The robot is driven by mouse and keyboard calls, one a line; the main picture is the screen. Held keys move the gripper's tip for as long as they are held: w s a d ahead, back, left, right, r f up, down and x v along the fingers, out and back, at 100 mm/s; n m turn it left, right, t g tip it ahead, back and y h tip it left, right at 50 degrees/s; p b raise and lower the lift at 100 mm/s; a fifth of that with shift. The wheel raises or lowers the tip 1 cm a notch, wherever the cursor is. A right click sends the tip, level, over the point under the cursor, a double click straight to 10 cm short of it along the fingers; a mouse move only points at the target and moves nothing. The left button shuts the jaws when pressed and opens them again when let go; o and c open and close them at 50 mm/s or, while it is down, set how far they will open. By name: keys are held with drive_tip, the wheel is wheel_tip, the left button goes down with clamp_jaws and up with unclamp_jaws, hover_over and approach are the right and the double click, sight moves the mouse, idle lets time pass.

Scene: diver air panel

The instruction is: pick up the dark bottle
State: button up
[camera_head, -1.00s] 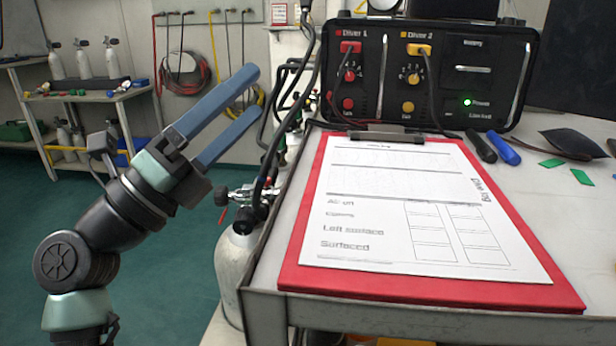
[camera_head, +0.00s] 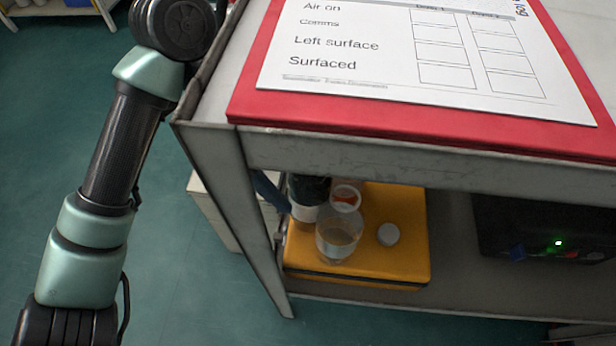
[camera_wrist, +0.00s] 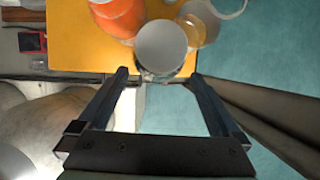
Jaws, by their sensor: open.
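The dark bottle (camera_head: 308,188) stands on a yellow case (camera_head: 408,205) on the lower shelf in the head view. Its upper end is hidden by the table edge, and a pale band shows low on it. In the wrist view a pale round top (camera_wrist: 161,46), seemingly the bottle's, lies just ahead of my gripper (camera_wrist: 157,76), roughly centred on the gap between its fingers. The fingers are wide apart with nothing gripped. In the head view one blue finger shows left of the bottle; the rest of the gripper is hidden by the table.
The table leg (camera_head: 245,215) and the tabletop edge (camera_head: 420,158) bound the shelf opening.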

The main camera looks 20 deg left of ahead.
drive_tip(key=b+x, duration=0.3)
drive_tip(key=x, duration=0.3)
drive_tip(key=shift+w+d+f, duration=0.2)
drive_tip(key=shift+d+f, duration=0.05)
drive_tip(key=shift+d, duration=0.05)
drive_tip(key=shift+r, duration=0.1)
clamp_jaws()
